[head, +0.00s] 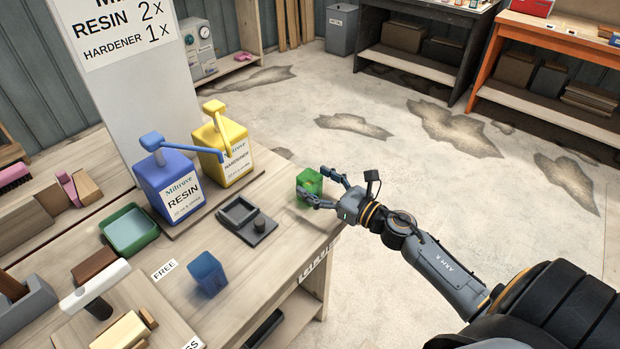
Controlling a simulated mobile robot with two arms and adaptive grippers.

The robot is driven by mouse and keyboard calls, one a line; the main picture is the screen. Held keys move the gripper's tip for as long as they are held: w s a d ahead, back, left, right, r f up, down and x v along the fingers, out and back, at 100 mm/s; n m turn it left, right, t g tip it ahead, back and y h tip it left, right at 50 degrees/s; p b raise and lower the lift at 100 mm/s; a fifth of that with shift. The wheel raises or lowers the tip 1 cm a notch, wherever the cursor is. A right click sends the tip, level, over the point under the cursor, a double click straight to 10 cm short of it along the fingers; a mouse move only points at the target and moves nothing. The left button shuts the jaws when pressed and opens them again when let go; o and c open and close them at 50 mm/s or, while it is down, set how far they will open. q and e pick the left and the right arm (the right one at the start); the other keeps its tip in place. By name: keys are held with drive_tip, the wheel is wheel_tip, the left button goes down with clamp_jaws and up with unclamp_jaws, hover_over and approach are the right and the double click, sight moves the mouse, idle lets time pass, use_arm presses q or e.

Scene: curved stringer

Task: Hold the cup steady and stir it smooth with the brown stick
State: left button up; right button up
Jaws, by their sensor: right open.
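A translucent green cup (309,178) stands near the right edge of the bench. My right gripper (316,187) reaches in from the right with its fingers spread, one on the far side and one on the near side of the green cup; I cannot tell whether they touch it. A translucent blue cup (207,274) stands nearer the front, beside the "FREE" label. I cannot make out a brown stick for certain; a small brown piece (148,318) lies by the tan block at the lower left. My left gripper is not in view.
A blue resin bottle (172,185) and a yellow hardener bottle (228,150) with pumps stand behind. A grey scale (246,220), a green tray (129,229) and a white-headed mallet (95,287) occupy the bench. Bare wood lies between the scale and the blue cup.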

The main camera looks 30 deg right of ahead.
drive_tip(key=shift+x, duration=1.15)
drive_tip(key=c, duration=1.2)
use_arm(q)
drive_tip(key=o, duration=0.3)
